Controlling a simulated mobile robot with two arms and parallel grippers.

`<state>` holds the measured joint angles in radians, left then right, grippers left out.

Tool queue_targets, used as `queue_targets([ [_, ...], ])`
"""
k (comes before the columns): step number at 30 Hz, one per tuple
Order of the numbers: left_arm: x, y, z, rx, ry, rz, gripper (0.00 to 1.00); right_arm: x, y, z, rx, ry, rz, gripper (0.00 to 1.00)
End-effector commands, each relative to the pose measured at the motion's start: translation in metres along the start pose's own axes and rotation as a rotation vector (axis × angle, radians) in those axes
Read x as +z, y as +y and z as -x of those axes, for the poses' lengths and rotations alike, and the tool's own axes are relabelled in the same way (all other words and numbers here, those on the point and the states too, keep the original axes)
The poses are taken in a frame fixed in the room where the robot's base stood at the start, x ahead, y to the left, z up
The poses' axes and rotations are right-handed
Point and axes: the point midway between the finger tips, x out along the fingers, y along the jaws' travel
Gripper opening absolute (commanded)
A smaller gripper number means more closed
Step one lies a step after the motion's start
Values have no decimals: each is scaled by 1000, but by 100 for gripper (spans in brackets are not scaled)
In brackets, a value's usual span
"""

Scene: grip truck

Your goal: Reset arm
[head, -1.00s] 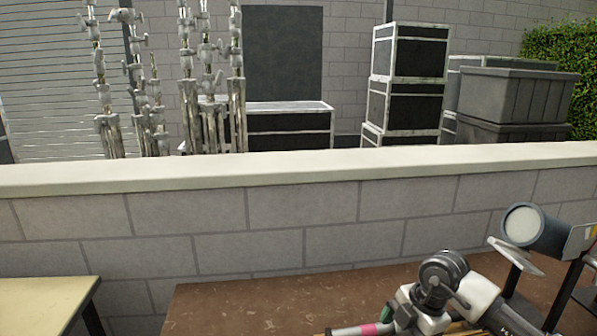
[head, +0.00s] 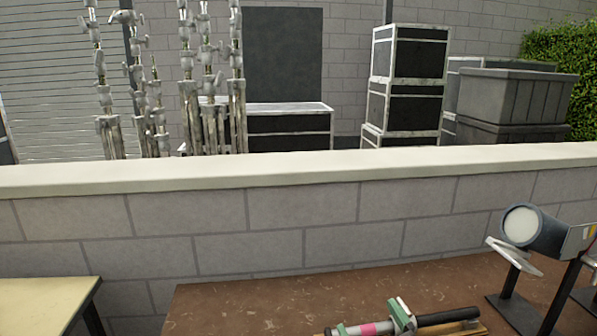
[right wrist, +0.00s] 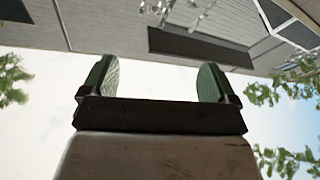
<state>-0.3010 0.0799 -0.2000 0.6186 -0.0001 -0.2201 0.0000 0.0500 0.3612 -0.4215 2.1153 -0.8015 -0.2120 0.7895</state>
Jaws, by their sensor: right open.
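My right gripper (right wrist: 155,82) shows in the right wrist view with its two green-padded fingers wide apart and nothing between them. That view is upside down, with sky and leaves behind the fingers. I cannot make out my right arm in the head view. My left gripper is in neither view now.
A brown table (head: 300,300) holds a green-and-white clamp on a rod (head: 402,316) at the front and a spotlight (head: 535,230) at right. A pale table (head: 45,298) is at left. A low block wall (head: 300,215) stands behind. Most of the brown tabletop is clear.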

Motion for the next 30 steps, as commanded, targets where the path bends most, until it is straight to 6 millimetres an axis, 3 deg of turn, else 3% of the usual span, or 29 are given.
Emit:
queue_targets([
  [4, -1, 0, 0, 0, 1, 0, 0, 50, 22, 52, 216, -358, -93, 89],
  [9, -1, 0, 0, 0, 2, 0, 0, 100, 17, 136, 290, -825, -174, 89],
  [13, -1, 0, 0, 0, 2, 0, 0, 117, 1, 192, 247, -1101, -220, 89],
  [18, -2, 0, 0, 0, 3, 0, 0, 120, -21, 250, 143, -1363, -270, 89],
  [25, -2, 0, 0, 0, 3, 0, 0, 107, -49, 314, -37, -1627, -333, 89],
  [30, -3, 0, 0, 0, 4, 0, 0, 153, -59, 313, -34, -1631, -327, 89],
])
